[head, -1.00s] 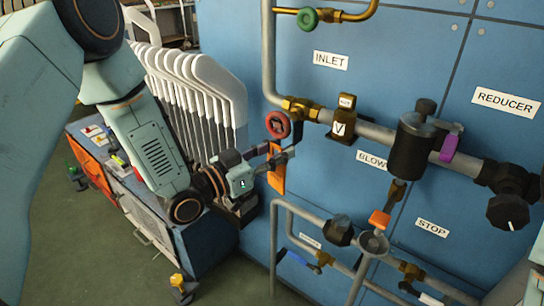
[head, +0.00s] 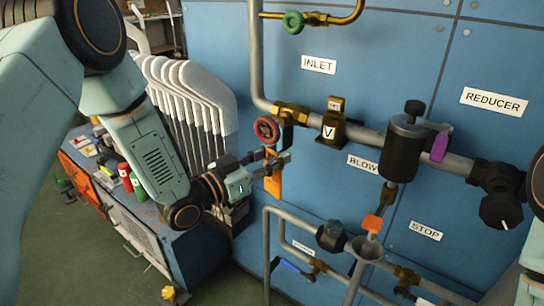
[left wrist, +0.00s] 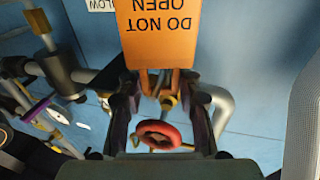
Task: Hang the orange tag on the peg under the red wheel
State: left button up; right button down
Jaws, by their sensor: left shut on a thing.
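The orange tag (head: 273,182) hangs from my left gripper (head: 277,160), which is shut on its upper part. In the left wrist view the tag (left wrist: 160,32) reads "DO NOT OPEN", upside down, and lies between the fingertips (left wrist: 155,82). The red wheel (head: 266,129) is on the brass valve at the left end of the main pipe, just above the gripper in the head view. The wheel also shows between the fingers in the left wrist view (left wrist: 158,134). I cannot make out the peg, nor whether the tag touches it. My right gripper is not in view.
The blue panel (head: 230,60) carries the main pipe (head: 365,136), a black reducer (head: 402,150) and a lower pipe run (head: 291,210) close right of the tag. A workbench (head: 135,218) is at lower left.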

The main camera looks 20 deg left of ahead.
pick_arm(q)
jog(key=o, duration=1.1)
jog(key=shift+o, duration=0.2)
jog(key=v, duration=1.2)
